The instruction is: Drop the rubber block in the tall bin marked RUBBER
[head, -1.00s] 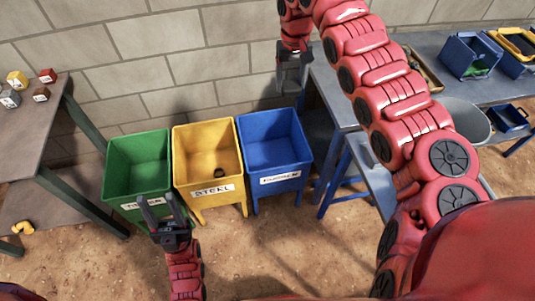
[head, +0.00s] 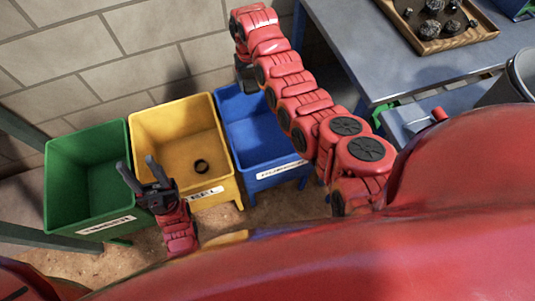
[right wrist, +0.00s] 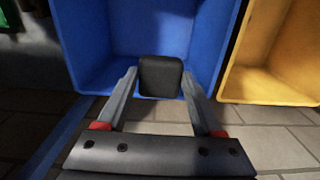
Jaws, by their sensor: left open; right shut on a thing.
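The blue bin (head: 235,115) stands at the right of a row of three bins. Its front label (head: 282,170) is partly covered by my right arm and hard to read. My right gripper (head: 246,84) is above the back left part of the blue bin. In the right wrist view it is shut on the dark rubber block (right wrist: 160,76), held between the fingertips with the blue bin (right wrist: 140,30) behind and below it. My left gripper (head: 138,170) is open and empty, in front of the green and yellow bins.
The green bin (head: 85,160) is at the left. A table (head: 350,40) with a wooden tray (head: 425,45) of dark lumps stands right. A block wall runs close behind the bins.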

